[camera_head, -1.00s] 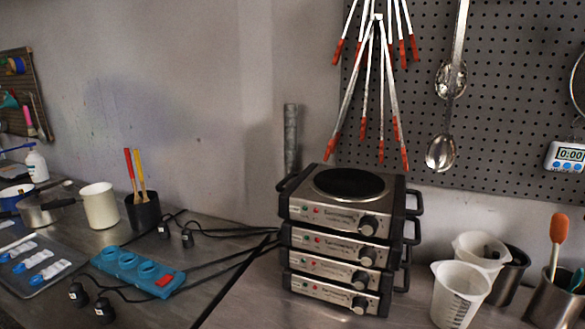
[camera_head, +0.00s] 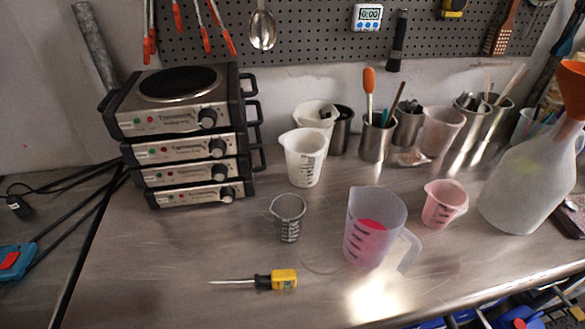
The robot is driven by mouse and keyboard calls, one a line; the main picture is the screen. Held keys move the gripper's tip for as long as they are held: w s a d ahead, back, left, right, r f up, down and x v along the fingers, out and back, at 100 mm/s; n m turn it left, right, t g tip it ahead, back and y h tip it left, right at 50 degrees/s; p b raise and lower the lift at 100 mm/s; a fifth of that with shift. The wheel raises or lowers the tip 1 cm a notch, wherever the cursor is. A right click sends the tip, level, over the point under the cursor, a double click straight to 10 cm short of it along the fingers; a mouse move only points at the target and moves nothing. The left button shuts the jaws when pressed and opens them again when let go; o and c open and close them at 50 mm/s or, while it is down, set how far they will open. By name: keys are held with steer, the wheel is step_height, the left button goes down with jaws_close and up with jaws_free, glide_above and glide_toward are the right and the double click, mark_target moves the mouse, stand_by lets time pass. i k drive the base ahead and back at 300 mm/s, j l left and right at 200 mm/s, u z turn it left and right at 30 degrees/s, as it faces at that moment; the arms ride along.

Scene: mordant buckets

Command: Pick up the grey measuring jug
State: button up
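A small grey measuring jug (camera_head: 289,219) with dark markings stands upright on the steel bench, in the middle of the head view. A small pink jug (camera_head: 444,205) stands farther right. A white jug (camera_head: 303,160) with a scale stands behind the grey one. My gripper is not in view.
A yellow-and-black screwdriver (camera_head: 268,280) lies in front of the grey jug. Stacked hotplates (camera_head: 185,150) stand at the left. Metal cups of tools (camera_head: 376,138) line the back. A big bottle (camera_head: 520,185) with an orange funnel stands right. The front left bench is clear.

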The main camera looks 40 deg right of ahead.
mark_target(375, 216)
steer(key=k+z, duration=0.15)
steer(key=z, duration=0.35)
steer(key=k+l+z, duration=0.1)
steer(key=z, duration=0.4)
steer(key=k+l+z, duration=0.1)
steer(key=z, duration=0.35)
